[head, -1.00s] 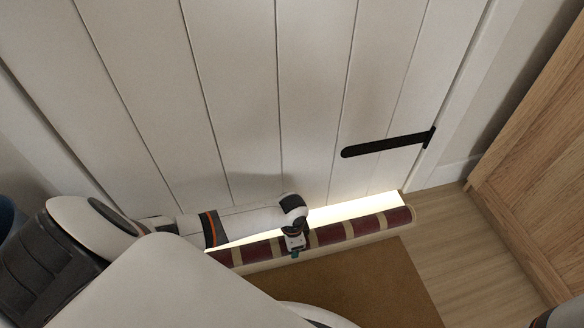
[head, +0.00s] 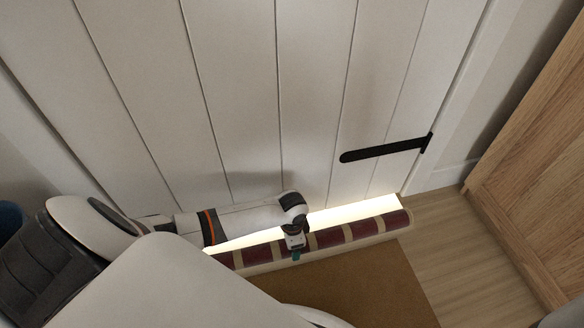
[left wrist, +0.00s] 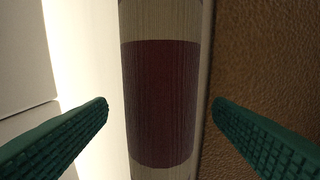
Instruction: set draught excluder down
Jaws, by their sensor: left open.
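The draught excluder (head: 333,236) is a long roll with dark red and cream bands. It lies along the foot of the white door (head: 265,100), with a bright strip of light between it and the door. My left gripper (head: 295,254) is above the middle of the roll. In the left wrist view its green fingers (left wrist: 160,112) are open, one on each side of the draught excluder (left wrist: 160,100), with a gap on both sides. The roll's left end is hidden behind my own body in the head view. My right gripper is not in view.
A brown doormat (head: 375,285) lies along the near side of the roll. Wooden floor (head: 450,240) is bare at the right, before a wooden cabinet or panel (head: 535,170). A black hinge strap (head: 385,149) is on the door.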

